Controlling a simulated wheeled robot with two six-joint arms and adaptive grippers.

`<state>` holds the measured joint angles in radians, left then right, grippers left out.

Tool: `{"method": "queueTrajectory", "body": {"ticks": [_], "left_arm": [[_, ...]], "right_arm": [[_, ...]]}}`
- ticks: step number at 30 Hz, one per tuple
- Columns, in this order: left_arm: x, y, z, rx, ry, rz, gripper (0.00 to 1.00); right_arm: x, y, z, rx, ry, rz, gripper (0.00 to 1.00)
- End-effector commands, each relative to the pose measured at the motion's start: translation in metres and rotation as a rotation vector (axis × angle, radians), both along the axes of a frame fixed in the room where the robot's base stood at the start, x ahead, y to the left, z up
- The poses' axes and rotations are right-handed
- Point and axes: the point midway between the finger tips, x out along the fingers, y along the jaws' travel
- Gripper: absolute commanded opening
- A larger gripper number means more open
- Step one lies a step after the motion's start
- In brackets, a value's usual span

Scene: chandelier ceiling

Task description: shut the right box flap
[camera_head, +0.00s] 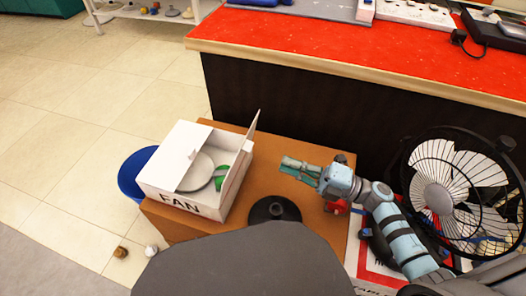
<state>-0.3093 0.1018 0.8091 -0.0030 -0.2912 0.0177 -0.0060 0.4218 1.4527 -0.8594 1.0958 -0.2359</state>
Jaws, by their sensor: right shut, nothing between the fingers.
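A white box (168,198) marked FAN stands on the brown table. Its right flap (242,150) stands up and tilts outward, away from the opening. The left side of the top is covered by a white flap (180,145). Through the opening a round grey-white thing (198,172) and a green thing (221,177) show inside. My right gripper (284,165) is shut and empty, to the right of the raised flap and apart from it, pointing left. My left gripper is not in view.
The brown table (195,225) holds a black round base (274,210) in front of the gripper and a red object (338,206) under my right arm. A black fan (440,190) stands at the right. A red counter (350,60) runs behind. A blue bin (132,172) is left of the table.

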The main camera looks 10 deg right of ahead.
Motion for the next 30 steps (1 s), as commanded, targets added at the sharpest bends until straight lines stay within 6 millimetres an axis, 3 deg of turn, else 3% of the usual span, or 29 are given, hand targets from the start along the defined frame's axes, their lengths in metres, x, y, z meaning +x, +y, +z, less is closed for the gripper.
{"method": "queueTrajectory", "body": {"ticks": [6, 12, 30], "left_arm": [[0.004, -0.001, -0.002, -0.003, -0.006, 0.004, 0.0], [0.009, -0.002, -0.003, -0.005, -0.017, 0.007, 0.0], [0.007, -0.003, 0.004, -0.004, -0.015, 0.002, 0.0]], "right_arm": [[0.024, 0.038, 0.009, 0.003, -0.003, 0.0, 0.0], [0.036, 0.057, 0.014, 0.001, -0.002, -0.001, 0.0], [0.038, 0.058, 0.018, -0.011, 0.007, -0.008, 0.0]]}}
